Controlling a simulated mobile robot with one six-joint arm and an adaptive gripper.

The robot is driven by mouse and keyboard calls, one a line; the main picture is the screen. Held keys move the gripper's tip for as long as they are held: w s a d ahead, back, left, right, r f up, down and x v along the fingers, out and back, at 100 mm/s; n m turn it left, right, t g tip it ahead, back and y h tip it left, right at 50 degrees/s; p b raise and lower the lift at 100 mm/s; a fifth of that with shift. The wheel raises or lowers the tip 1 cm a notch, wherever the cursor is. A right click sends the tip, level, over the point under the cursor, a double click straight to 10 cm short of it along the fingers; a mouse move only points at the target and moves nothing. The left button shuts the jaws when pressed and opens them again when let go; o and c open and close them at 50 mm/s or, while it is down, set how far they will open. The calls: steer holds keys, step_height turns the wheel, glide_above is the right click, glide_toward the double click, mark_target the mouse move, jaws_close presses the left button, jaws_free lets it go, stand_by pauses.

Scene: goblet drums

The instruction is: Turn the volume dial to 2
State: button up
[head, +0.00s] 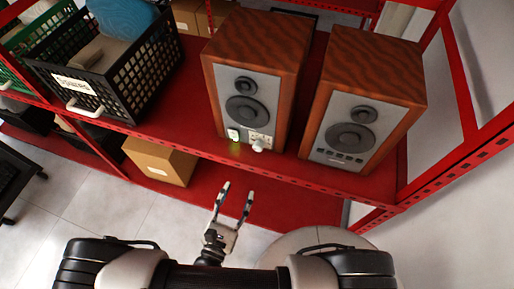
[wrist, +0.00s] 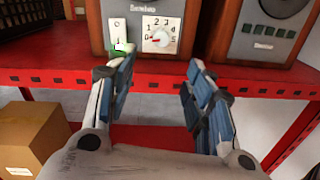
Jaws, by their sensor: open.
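The volume dial (wrist: 161,38) is a pale round knob on a white plate numbered from 0 up to 5, low on the front of the left wooden speaker (head: 255,70). It also shows small in the head view (head: 258,146). A red mark on the dial seems to point left, near 0; its exact setting is hard to read. My gripper (head: 237,189) is open and empty, below and in front of the dial, apart from it. In the wrist view, its blue-padded fingers (wrist: 157,78) stand either side of the dial's line, short of the speaker.
A white switch plate (wrist: 118,36) with a green glow sits left of the dial. A second speaker (head: 365,95) stands to the right on the red shelf (head: 310,170). A black crate (head: 125,80) is at the left. A cardboard box (head: 158,160) sits below.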

mark_target(257, 149)
steer(key=b+x, duration=0.1)
steer(key=x, duration=1.5)
steer(key=shift+w+r, duration=0.1)
steer(key=shift+w, duration=0.2)
steer(key=shift+c, duration=0.2)
steer(key=c, duration=1)
